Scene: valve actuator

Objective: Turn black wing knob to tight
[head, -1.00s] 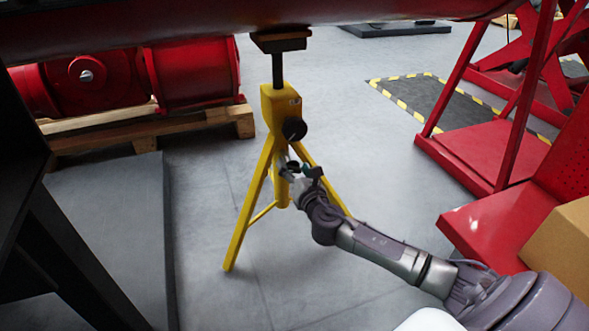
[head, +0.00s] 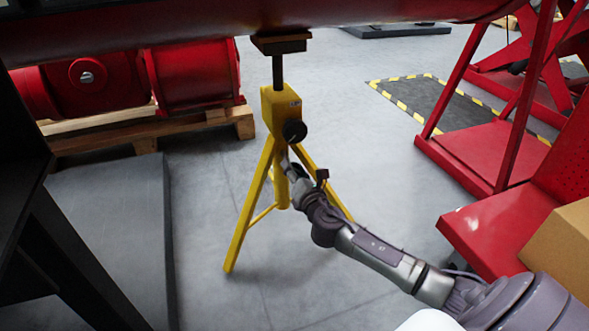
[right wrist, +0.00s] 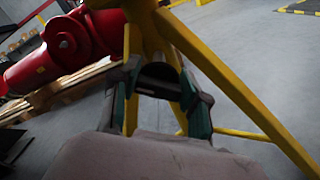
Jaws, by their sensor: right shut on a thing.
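The yellow tripod stand (head: 281,110) stands upright on the floor, its head under a large red pipe (head: 210,25). A round black part (head: 294,131) sits on its upper body. My right gripper (head: 287,165) reaches the stand just below that part. In the right wrist view my right gripper (right wrist: 164,88) has its green-sided fingers on either side of a dark piece, which looks like the black wing knob (right wrist: 158,82). It is shut on it. My left gripper is not in view.
Red machinery (head: 190,75) rests on a wooden pallet (head: 200,125) behind left. A red steel frame (head: 480,150) and a cardboard box (head: 565,245) are at the right. Grey floor is clear around the stand's legs.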

